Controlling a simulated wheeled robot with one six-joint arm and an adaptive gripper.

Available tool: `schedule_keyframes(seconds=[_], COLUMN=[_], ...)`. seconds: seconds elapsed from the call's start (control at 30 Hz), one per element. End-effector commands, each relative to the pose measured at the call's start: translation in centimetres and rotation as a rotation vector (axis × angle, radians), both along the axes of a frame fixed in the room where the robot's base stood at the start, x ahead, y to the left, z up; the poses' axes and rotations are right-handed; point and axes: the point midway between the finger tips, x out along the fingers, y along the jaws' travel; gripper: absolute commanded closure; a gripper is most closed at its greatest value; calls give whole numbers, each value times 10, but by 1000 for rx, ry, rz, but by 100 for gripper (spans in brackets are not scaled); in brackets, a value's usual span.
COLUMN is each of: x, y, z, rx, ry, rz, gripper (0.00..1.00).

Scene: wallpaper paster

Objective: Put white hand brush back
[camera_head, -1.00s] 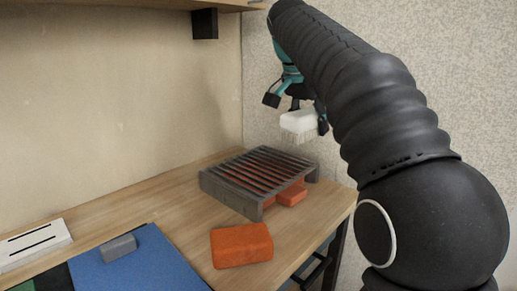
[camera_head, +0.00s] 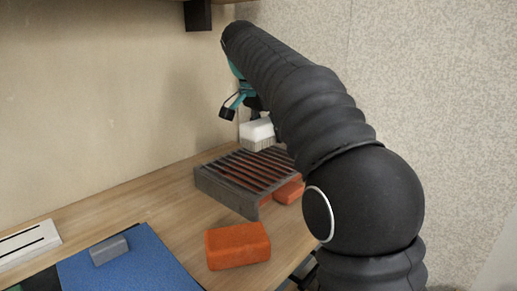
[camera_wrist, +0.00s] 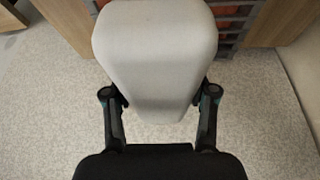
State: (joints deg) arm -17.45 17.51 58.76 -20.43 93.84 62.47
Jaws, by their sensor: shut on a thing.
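My gripper (camera_head: 248,112) is shut on the white hand brush (camera_head: 256,131), with the bristles pointing down. In the head view the brush is just above the back part of the dark slatted rack (camera_head: 243,177); I cannot tell whether the bristles touch the slats. In the wrist view the pale brush back (camera_wrist: 156,55) fills the upper middle, between the two fingers of my gripper (camera_wrist: 158,100). Part of the rack (camera_wrist: 229,25) shows beyond it at the upper right.
An orange sponge (camera_head: 238,246) lies on the wooden table in front of the rack. Another orange block (camera_head: 289,192) sits under the rack. A grey block (camera_head: 109,250) lies on a blue mat (camera_head: 145,272). A white slotted holder (camera_head: 28,243) stands at the left. A shelf bracket (camera_head: 198,15) hangs above.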

Motion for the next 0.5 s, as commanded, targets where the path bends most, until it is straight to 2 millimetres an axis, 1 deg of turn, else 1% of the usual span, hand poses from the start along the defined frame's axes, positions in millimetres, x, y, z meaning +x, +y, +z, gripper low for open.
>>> schedule_keyframes(seconds=[0.03,0.1,0.2,0.33,0.47,0.5], x=[4,9,13,14,14,14], y=[8,16,23,26,26,26], z=[-6,-10,-15,-22,-42,-42], rx=[-1,-1,0,0,-1,-1], ry=[1,-1,-1,-1,1,0], rz=[2,2,0,-2,-1,0], gripper=[79,79,79,79,79,79])
